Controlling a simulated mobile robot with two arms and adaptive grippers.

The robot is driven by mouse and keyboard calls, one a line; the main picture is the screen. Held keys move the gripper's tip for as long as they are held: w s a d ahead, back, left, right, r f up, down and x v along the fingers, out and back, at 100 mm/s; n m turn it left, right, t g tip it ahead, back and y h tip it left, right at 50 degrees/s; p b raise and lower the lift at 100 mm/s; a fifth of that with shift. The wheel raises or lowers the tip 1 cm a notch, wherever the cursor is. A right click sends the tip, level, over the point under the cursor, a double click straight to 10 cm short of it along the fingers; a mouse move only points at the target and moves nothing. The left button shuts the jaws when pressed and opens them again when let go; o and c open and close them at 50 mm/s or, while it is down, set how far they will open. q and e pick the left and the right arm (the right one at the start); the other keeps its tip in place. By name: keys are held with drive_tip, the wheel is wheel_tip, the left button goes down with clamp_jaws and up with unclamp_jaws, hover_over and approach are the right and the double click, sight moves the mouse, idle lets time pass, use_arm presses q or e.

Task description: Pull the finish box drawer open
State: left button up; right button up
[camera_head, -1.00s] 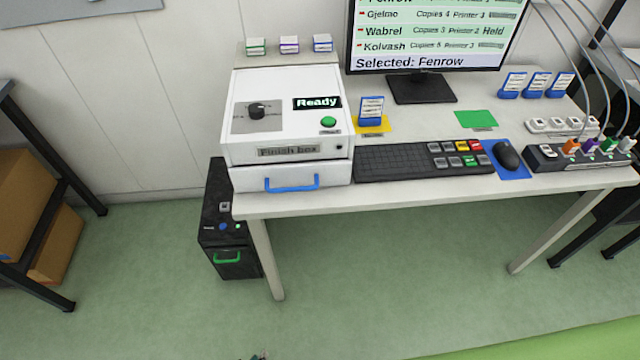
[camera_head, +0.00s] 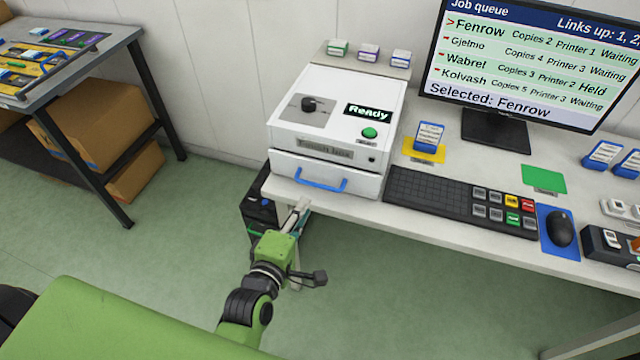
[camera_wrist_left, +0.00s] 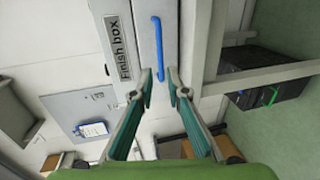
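The finish box (camera_head: 325,125) is a white unit on the desk's left end, with a dial, a "Ready" display and a green button on top. Its drawer (camera_head: 360,184) at the bottom front has a blue bar handle (camera_head: 306,181) and looks closed. My left gripper (camera_head: 303,206) is in front of and below the handle. In the left wrist view the open left gripper (camera_wrist_left: 160,78) points at the box front, and the blue handle (camera_wrist_left: 157,48) lies just beyond the fingertips, roughly between them. No contact is visible. My right gripper is not in view.
A black unit with a green handle (camera_head: 255,230) stands under the desk's left end. The desk edge (camera_head: 420,213) runs right of the drawer, with a keyboard (camera_head: 430,188) near it. A side table with cardboard boxes (camera_head: 100,125) is at left. The floor between is clear.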

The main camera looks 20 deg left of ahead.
sight(317, 184)
use_arm(q)
drive_tip(key=x, duration=1)
drive_tip(key=shift+w+d, duration=0.1)
drive_tip(key=shift+w, duration=0.25)
drive_tip(key=shift+f, duration=0.1)
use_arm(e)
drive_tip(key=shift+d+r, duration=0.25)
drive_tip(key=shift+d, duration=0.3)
use_arm(q)
clamp_jaws()
drive_tip(key=shift+s+p, duration=0.15)
drive_tip(key=shift+p, duration=0.15)
